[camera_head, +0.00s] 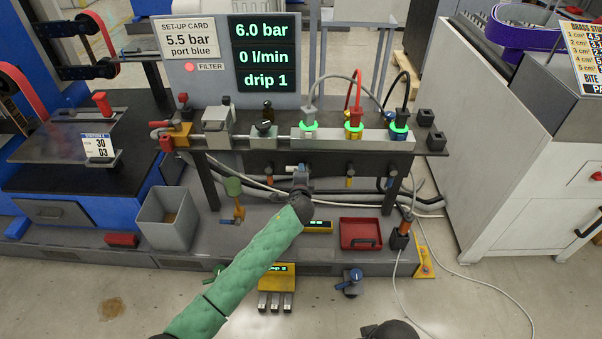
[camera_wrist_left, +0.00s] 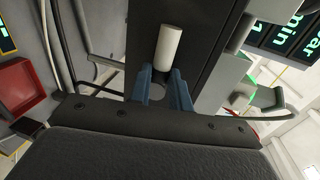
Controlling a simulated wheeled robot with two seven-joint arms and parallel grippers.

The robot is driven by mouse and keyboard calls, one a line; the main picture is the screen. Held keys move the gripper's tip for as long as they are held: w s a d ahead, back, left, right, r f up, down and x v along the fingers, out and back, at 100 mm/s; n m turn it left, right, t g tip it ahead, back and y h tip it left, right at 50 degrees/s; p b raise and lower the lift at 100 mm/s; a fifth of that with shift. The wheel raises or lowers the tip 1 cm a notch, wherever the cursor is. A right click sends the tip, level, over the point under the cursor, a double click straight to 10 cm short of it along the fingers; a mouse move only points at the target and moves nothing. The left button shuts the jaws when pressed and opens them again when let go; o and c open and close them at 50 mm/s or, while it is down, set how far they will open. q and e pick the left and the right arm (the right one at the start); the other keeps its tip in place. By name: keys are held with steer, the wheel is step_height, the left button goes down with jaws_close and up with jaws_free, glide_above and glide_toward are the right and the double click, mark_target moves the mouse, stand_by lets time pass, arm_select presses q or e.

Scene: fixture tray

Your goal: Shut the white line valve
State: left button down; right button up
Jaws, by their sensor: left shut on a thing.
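The white line valve (camera_head: 293,168) hangs under the front of the grey manifold block, and its short white handle lies roughly crosswise in the head view. In the left wrist view the white handle (camera_wrist_left: 170,48) shows as a pale cylinder just beyond my fingertips. My left gripper (camera_head: 301,180) reaches up to this valve from below, on the green-sleeved arm. Its two blue fingers (camera_wrist_left: 161,92) are shut on the white line valve; the gripped part is mostly hidden between them. My right gripper is not in view.
Orange (camera_head: 269,178), yellow (camera_head: 349,174) and blue (camera_head: 391,183) line valves hang along the same row. The display (camera_head: 264,54) reads 6.0 bar, 0 l/min, drip 1. A grey bin (camera_head: 168,235) and a red tray (camera_head: 361,248) stand below. Cables run behind.

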arm_select(q)
steer(key=c, duration=1.3)
jaws_free()
steer(key=shift+d, duration=0.1)
steer(key=s+r+b, duration=0.1)
steer(key=s, duration=0.6)
steer(key=shift+s+r, duration=0.25)
steer(key=shift+s, duration=0.05)
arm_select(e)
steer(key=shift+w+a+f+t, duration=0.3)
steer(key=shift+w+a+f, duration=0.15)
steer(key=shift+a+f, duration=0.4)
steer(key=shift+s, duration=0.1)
